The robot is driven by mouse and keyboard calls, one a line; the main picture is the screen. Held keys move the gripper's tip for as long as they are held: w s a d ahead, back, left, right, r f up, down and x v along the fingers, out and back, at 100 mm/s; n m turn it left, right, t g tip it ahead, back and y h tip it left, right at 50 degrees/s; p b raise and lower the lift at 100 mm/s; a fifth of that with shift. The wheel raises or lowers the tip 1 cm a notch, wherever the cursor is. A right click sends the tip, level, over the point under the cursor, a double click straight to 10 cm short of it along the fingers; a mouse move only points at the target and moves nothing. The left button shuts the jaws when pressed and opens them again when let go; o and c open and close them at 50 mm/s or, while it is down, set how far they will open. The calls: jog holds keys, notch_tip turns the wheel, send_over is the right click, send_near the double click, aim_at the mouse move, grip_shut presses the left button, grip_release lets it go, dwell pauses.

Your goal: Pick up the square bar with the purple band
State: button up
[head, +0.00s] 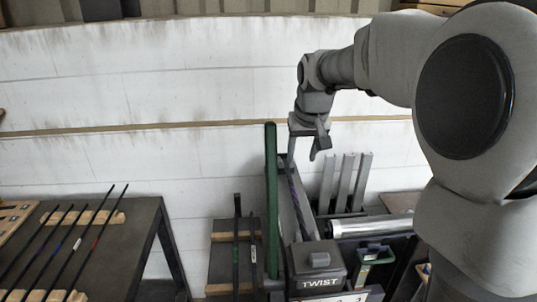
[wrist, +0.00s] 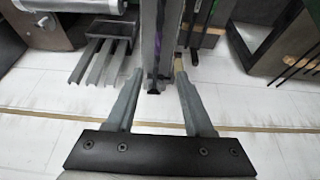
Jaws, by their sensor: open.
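The square bar (head: 293,194) is a slim grey upright bar with a purple band, standing right of a green post in the head view. My gripper (head: 305,152) is high up near the bar's upper end. In the wrist view my gripper (wrist: 158,82) is open, with the shaft's dark end lying between the fingertips in the picture. I see no finger touching it, but the depth between them is hard to tell.
The green post (head: 272,205) stands close left of the bar. A box marked TWIST (head: 318,268) is in front. Several grey bars (head: 346,182) and a metal cylinder (head: 370,227) are right. A dark table (head: 140,225) with thin rods is left. A white wall stands behind.

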jog(key=w, duration=0.1)
send_near(294, 193)
jog(key=shift+a+p+x, duration=0.2)
jog(key=shift+p+x, duration=0.1)
jog(key=shift+x, duration=0.85)
jog(key=shift+d+p+x, duration=0.15)
jog(key=shift+p+x, duration=0.05)
jog(key=shift+x, duration=1.15)
jog(key=shift+d+p+x, duration=0.1)
jog(key=shift+p+x, duration=0.1)
jog(key=shift+x, duration=1.15)
jog(key=shift+s, duration=0.15)
grip_shut()
